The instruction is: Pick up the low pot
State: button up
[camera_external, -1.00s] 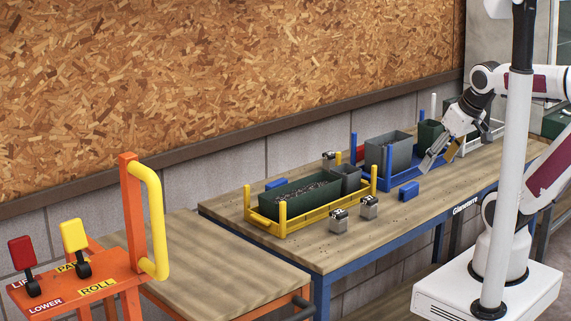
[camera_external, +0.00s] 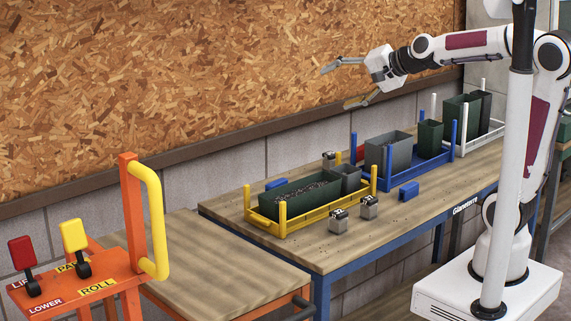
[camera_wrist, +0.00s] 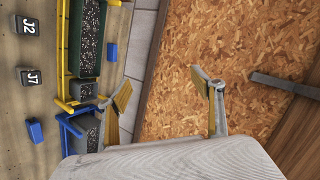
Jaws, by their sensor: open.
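A long, low dark green pot (camera_external: 300,193) filled with speckled soil sits in a yellow rack (camera_external: 318,215) on the wooden table. It also shows upper left in the wrist view (camera_wrist: 88,40). A small grey pot (camera_external: 346,180) stands beside it at the right end of the same rack. I cannot tell for certain which of these is meant by the low pot. My gripper (camera_external: 338,87) is open and empty, high above the table in front of the chipboard wall, with its fingers spread toward the left. Both fingers show in the wrist view (camera_wrist: 160,88).
A blue rack (camera_external: 408,174) holds a larger grey pot (camera_external: 388,152) and a green pot (camera_external: 430,137). A white rack (camera_external: 490,132) with dark green pots stands beyond. Small grey cubes (camera_external: 369,207) and blue blocks (camera_external: 408,191) lie in front. An orange lever stand (camera_external: 110,275) is at left.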

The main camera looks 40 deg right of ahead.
aim_at(346, 181)
jog(key=w+d+r+m+t+h, duration=0.2)
jog(key=w+r+m+t+h, duration=0.15)
jog(key=w+m, duration=0.85)
jog(key=w+d+f+m+g+h, duration=0.1)
jog(key=w+d+f+m+h, duration=0.15)
jog(key=w+m, duration=0.3)
jog(key=w+d+f+m+h, duration=0.2)
jog(key=w+m+h, duration=0.2)
jog(key=m, duration=0.2)
jog(key=s+d+f+m+g+h, duration=0.1)
jog(key=d+f+m+g+h, duration=0.15)
jog(key=f+m, duration=0.4)
jog(key=d+f+m+g+h, duration=0.1)
jog(key=f+m+g+h, duration=0.1)
jog(key=f+m+g, duration=0.4)
jog(key=s+f+m+g, duration=0.1)
jog(key=s+f+m, duration=0.1)
jog(key=s+f, duration=0.1)
jog(key=s+a+f+m+g+h, duration=0.1)
jog(key=s+f+m+g, duration=0.1)
jog(key=f, duration=0.3)
jog(key=s+a+f+m+g+h, duration=0.1)
jog(key=s+f+m+g, duration=0.1)
jog(key=s+f, duration=0.2)
jog(key=shift+s+a+f+m, duration=0.1)
jog(key=shift+a+f+m, duration=0.1)
jog(key=shift+f+m, duration=0.15)
jog(key=shift+s+a+f+g, duration=0.15)
jog(key=shift+s+f+g, duration=0.15)
jog(key=shift+s+g, duration=0.1)
